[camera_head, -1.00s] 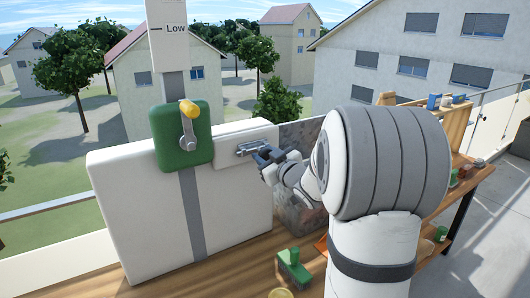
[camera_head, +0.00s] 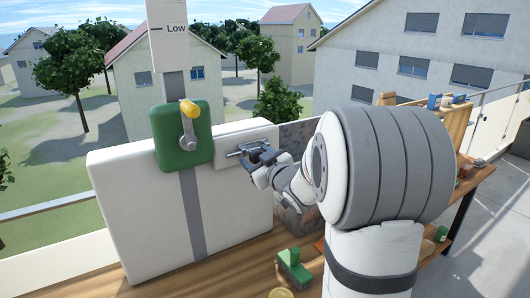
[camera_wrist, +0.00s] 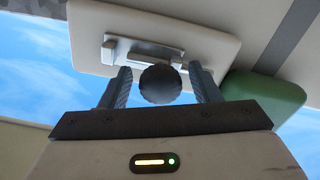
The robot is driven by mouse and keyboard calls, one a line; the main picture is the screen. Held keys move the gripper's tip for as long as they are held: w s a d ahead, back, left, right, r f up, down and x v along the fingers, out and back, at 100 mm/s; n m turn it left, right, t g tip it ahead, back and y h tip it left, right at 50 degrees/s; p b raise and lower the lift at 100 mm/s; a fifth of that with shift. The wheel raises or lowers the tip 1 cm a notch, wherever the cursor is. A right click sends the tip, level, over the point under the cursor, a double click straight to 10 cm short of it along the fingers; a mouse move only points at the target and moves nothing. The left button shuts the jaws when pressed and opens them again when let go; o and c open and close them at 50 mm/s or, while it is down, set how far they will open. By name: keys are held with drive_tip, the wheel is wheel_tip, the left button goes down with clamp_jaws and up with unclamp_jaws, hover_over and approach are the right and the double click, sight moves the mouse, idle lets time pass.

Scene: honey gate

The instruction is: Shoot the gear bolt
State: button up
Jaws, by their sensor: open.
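The bolt (camera_head: 246,149) is a grey metal slide bolt on a white plate on the upper right of the white gate panel (camera_head: 130,215). It also shows in the wrist view (camera_wrist: 122,47). A dark round ribbed knob (camera_wrist: 160,85) stands between my fingers in the wrist view, with a visible gap on each side. My gripper (camera_head: 262,157) is open at the bolt, and its fingers (camera_wrist: 160,88) also show in the wrist view. In the head view my fingers partly cover the bolt, and the knob is hard to make out.
A green gear housing (camera_head: 170,150) with a crank and yellow handle (camera_head: 189,109) stands left of the bolt. A sign reading "Low" (camera_head: 168,40) is above it. A small green block (camera_head: 293,265) lies on the wooden table (camera_head: 225,275). Shelves with jars are at right.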

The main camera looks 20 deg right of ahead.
drive_tip(key=shift+s, duration=0.15)
drive_tip(key=s+d, duration=0.1)
drive_tip(key=s, duration=0.5)
drive_tip(key=shift+s+d+b, duration=0.25)
drive_tip(key=shift+s+b, duration=0.05)
drive_tip(key=shift+b, duration=0.15)
idle(0.4)
drive_tip(key=s+a+f+m+g+h, duration=0.1)
drive_tip(key=s+a+f+m+g, duration=0.1)
drive_tip(key=s, duration=0.6)
drive_tip(key=s+a+f+m+g+h, duration=0.1)
drive_tip(key=s+a+f+m+g, duration=0.1)
drive_tip(key=s+a+f+g, duration=0.2)
drive_tip(key=s+a+f+m+g+h, duration=0.1)
drive_tip(key=s+a+f+g, duration=0.3)
drive_tip(key=s+g, duration=0.4)
drive_tip(key=s, duration=0.6)
drive_tip(key=shift+f+m, duration=0.3)
drive_tip(key=shift+m, duration=0.1)
